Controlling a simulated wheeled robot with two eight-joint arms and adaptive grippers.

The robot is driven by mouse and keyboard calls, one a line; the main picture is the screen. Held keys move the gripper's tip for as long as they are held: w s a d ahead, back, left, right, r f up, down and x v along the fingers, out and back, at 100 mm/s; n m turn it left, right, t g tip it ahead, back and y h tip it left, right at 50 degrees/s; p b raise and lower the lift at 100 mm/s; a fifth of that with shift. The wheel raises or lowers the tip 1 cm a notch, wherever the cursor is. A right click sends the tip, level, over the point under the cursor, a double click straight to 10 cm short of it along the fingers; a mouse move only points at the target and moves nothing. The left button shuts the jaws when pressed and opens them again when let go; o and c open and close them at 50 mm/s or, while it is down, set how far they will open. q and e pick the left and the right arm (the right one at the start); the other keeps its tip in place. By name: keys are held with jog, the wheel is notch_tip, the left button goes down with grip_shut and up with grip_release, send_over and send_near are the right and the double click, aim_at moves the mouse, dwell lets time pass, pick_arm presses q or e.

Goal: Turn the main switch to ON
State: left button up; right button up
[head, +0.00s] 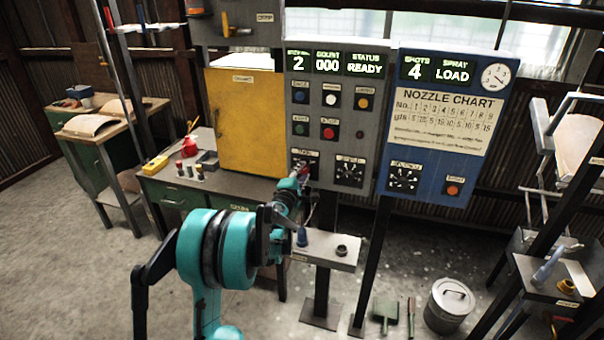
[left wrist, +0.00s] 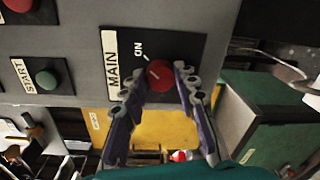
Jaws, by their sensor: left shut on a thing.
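The main switch is a red round knob (left wrist: 160,75) on a black plate marked MAIN, low on the grey control panel. White lettering and a short white mark show on the plate beside the knob; I cannot tell for sure which position the knob is at. My left gripper (left wrist: 163,84) is shut on the red knob, one finger on each side, as the left wrist view shows. In the head view my left gripper (head: 299,171) reaches the panel's lower left corner and mostly hides the switch. My right gripper is not in view.
The grey panel (head: 345,130) has several buttons and a dial (head: 350,171); its display reads 2, 000, READY. A blue panel (head: 424,185) stands to the right. A yellow cabinet (head: 246,120) stands behind my left arm. A small grey shelf (head: 325,248) sits below the panel.

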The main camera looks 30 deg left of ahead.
pick_arm(q)
jog(key=shift+m, duration=0.6)
jog(key=o, duration=1.2)
jog(key=shift+c, duration=0.2)
jog(key=v, duration=1.2)
jog(key=shift+d, duration=0.1)
